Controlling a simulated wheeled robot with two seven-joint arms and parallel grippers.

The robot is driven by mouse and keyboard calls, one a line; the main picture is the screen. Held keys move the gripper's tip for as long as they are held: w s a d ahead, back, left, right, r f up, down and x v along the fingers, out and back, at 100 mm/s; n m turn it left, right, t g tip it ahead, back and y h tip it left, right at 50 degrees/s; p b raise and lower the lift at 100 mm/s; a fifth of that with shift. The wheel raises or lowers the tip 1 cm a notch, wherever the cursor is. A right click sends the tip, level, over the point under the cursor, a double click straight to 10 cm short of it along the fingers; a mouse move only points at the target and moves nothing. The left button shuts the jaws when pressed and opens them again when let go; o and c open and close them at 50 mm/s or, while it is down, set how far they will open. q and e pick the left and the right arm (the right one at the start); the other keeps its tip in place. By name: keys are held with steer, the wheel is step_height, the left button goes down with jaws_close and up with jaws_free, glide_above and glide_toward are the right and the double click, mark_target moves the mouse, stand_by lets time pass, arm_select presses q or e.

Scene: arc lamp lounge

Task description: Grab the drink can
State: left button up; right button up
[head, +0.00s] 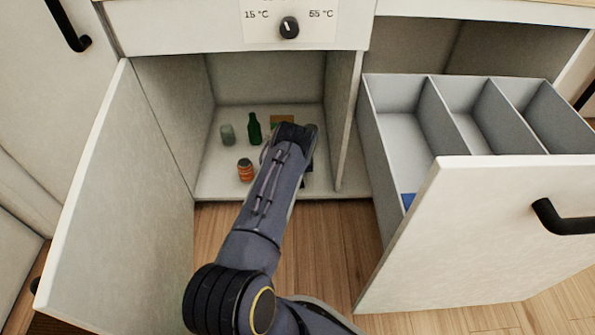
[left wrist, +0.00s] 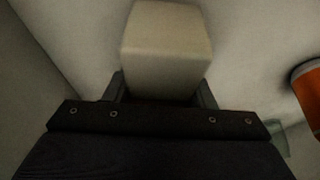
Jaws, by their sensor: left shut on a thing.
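My left gripper (head: 291,132) reaches into the open cabinet, and my arm hides its fingertips in the head view. In the left wrist view the gripper (left wrist: 162,88) is shut on a pale cream, blocky thing (left wrist: 165,45) with rounded edges. I cannot tell whether this is the drink can. An orange jar with a dark lid (head: 245,170) stands left of the arm; an orange thing (left wrist: 311,90) shows at the wrist view's right edge. A grey-green glass (head: 227,135) and a green bottle (head: 254,129) stand farther back. My right gripper is out of view.
The cabinet door (head: 120,200) stands open on the left. A drawer with grey compartments (head: 405,145) is pulled out on the right, close beside the cabinet opening. A brown box (head: 282,120) is at the cabinet's back. A temperature knob (head: 289,27) is above.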

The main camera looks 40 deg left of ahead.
arm_select(q)
step_height(320, 180, up, 3)
steer(key=shift+r+p, duration=0.2)
steer(key=shift+p, duration=0.4)
steer(key=d+r+p, duration=0.1)
steer(key=r, duration=0.1)
steer(key=s+d+r+p, duration=0.1)
steer(key=r, duration=0.1)
steer(key=s+d+r+p, duration=0.1)
steer(key=d, duration=0.1)
steer(key=shift+r+p, duration=0.4)
steer(key=s+d+r+p, duration=0.3)
steer(key=s+d+r, duration=0.1)
steer(key=d, duration=0.4)
steer(key=shift+s+d, duration=0.15)
steer(key=shift+s, duration=0.25)
